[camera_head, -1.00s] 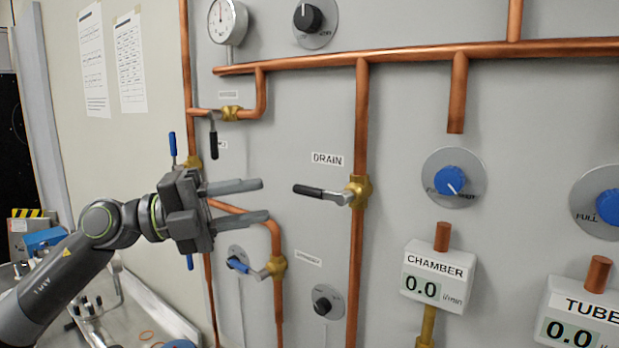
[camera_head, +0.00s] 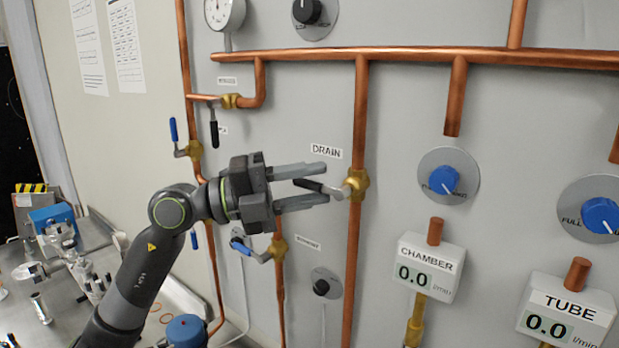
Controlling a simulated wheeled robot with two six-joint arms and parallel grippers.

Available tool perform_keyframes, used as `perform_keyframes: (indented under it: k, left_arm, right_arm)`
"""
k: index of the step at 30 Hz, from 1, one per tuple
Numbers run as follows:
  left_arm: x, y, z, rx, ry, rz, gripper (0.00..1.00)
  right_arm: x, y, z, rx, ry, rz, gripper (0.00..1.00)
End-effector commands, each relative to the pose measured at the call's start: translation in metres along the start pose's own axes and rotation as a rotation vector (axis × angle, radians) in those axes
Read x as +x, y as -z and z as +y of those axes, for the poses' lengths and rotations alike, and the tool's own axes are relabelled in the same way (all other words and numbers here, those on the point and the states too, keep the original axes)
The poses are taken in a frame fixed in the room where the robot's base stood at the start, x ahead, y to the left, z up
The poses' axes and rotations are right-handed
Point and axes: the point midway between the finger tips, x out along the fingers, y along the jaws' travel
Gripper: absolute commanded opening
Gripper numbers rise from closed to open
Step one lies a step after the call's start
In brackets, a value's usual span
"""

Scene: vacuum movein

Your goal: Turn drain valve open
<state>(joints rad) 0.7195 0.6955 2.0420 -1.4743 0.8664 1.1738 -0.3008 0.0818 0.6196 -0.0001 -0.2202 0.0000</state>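The drain valve (camera_head: 357,185) is a brass body on a vertical copper pipe, below the DRAIN label (camera_head: 326,151). Its black-tipped lever handle (camera_head: 318,186) points left, roughly horizontal. My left gripper (camera_head: 326,184) comes in from the left and is open. Its two grey fingers lie above and below the handle, with gaps visible between the fingers and the handle. I cannot tell whether the handle is at the same depth as the fingers. My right gripper is not in view.
Copper pipes (camera_head: 420,54) run across the grey panel. Blue-handled valves stand left of and below my gripper. A blue knob (camera_head: 444,180) and the CHAMBER display (camera_head: 430,268) are to the right. A cluttered metal bench (camera_head: 17,297) is at lower left.

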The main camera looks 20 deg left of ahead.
Motion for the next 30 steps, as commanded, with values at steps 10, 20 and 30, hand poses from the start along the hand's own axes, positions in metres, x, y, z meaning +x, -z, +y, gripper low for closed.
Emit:
perform_keyframes:
  k: [10,20,30]
  left_arm:
    - [0.0025,0.0000,0.0000,0.000,0.000,0.000,0.35]
    - [0.0023,0.0000,0.0000,0.000,0.000,0.000,0.00]
    - [0.0034,-0.0029,0.0011,-0.006,0.006,-0.002,0.00]
  right_arm:
    - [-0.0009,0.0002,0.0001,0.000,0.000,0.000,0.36]
    - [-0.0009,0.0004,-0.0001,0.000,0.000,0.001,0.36]
    - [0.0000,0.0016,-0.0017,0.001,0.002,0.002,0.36]
